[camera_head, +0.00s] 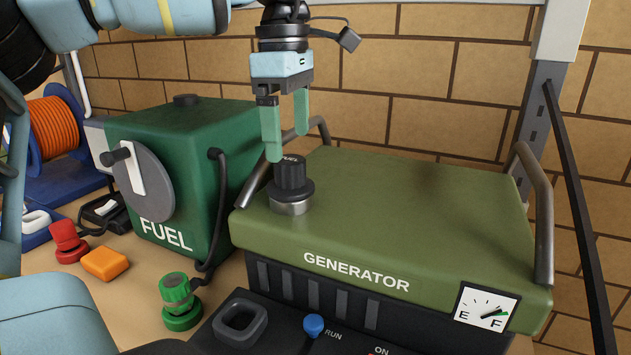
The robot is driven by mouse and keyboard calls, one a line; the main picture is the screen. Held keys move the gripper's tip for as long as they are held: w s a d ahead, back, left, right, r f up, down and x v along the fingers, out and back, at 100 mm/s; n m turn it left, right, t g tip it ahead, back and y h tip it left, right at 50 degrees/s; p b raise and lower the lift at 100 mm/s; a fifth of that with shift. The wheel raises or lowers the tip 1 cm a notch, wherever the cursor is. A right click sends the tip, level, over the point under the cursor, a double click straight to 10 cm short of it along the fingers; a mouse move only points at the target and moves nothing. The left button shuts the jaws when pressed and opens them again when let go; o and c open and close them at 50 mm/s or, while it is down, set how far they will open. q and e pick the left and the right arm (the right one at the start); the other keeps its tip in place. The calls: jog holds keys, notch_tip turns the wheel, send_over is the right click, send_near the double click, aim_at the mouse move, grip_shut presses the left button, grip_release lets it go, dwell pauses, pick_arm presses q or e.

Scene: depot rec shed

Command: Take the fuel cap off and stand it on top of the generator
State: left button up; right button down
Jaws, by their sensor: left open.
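The black fuel cap (291,181), with FUEL on its top, sits upright on the metal filler neck (290,207). The neck stands at the left end of the green generator's flat top (400,195). My left gripper (288,146) points down just above the cap, open and empty. One fingertip shows beside the cap's top left edge, the other a little higher and to the right. I cannot tell whether a finger touches the cap. My right gripper is not in view.
The generator's top is bare right of the cap, between raised handles (541,215) at both ends. A green FUEL box (190,150) stands to the left. A red fitting (68,243), an orange block (105,264) and a green fitting (180,302) lie on the bench. A brick wall stands behind.

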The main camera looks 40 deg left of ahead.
aim_at(290, 159)
pick_arm(q)
jog(key=shift+s+d+r, duration=0.1)
jog(key=shift+d+r, duration=0.05)
jog(key=shift+r, duration=0.05)
jog(key=shift+f, duration=1.3)
jog(key=shift+a+f+p, duration=0.2)
jog(key=shift+f+p, duration=0.35)
jog(key=shift+f, duration=2.15)
jog(key=shift+c, duration=0.2)
jog(key=shift+c, duration=1.2)
jog(key=c, duration=0.8)
